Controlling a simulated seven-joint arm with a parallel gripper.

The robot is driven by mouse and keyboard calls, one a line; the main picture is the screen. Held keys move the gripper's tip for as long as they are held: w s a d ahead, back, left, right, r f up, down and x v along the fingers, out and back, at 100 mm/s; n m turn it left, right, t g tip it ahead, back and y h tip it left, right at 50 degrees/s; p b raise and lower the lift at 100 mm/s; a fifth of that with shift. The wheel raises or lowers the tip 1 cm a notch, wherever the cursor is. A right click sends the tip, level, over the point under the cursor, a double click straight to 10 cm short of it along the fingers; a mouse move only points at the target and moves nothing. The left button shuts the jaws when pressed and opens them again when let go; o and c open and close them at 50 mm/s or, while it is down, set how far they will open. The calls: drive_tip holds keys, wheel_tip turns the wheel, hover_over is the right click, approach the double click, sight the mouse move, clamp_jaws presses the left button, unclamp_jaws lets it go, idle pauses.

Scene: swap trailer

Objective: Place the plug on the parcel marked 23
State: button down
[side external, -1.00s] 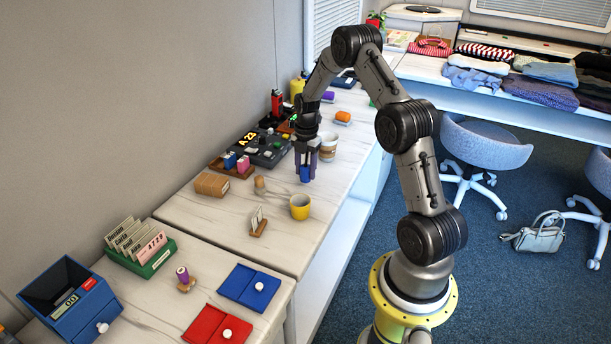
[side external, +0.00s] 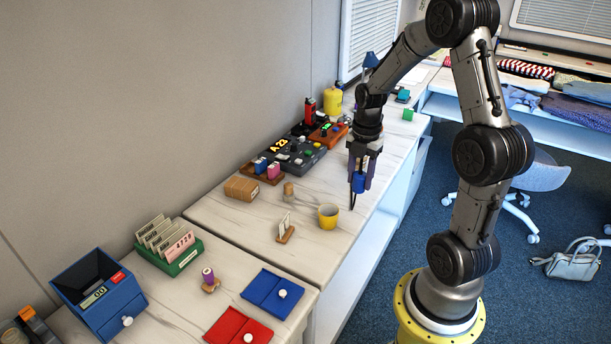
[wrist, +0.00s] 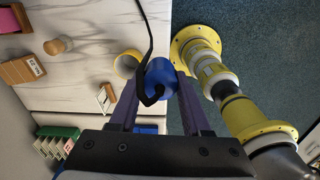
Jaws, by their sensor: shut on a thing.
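My gripper (side external: 360,184) is shut on a blue plug (side external: 358,182), near the right edge of the white worktop. A thin black cord hangs from the plug. In the wrist view the blue plug (wrist: 161,76) sits between the two purple fingers of my gripper (wrist: 160,90), with the cord (wrist: 147,40) running across it. A brown box-like parcel (side external: 241,189) lies left of my gripper on the worktop, and it also shows in the wrist view (wrist: 20,71). Its pale label is too small to read. A dark console's display (side external: 279,146) reads "A 23".
A yellow cup (side external: 328,217), a card in a wooden stand (side external: 285,230) and a wooden-handled piece (side external: 288,192) stand between my gripper and the brown box. The front worktop holds a green card box (side external: 170,246) and a blue bin (side external: 100,293).

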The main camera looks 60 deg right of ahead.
drive_tip(key=shift+s+a, duration=0.15)
drive_tip(key=shift+r, duration=0.35)
drive_tip(key=w+a+r+n, duration=0.1)
drive_tip(key=w+a+r, duration=0.15)
drive_tip(key=w, duration=0.55)
drive_tip(key=w+a+r, duration=0.1)
drive_tip(key=w+r, duration=0.2)
drive_tip(key=w, duration=0.6)
drive_tip(key=n, duration=0.2)
hover_over(248, 186)
drive_tip(key=f, duration=1.1)
drive_tip(key=shift+s+f, duration=0.15)
drive_tip(key=shift+s, duration=0.05)
drive_tip(key=shift+w+f, duration=0.1)
drive_tip(key=shift+f, duration=1.5)
drive_tip(key=shift+f, duration=0.2)
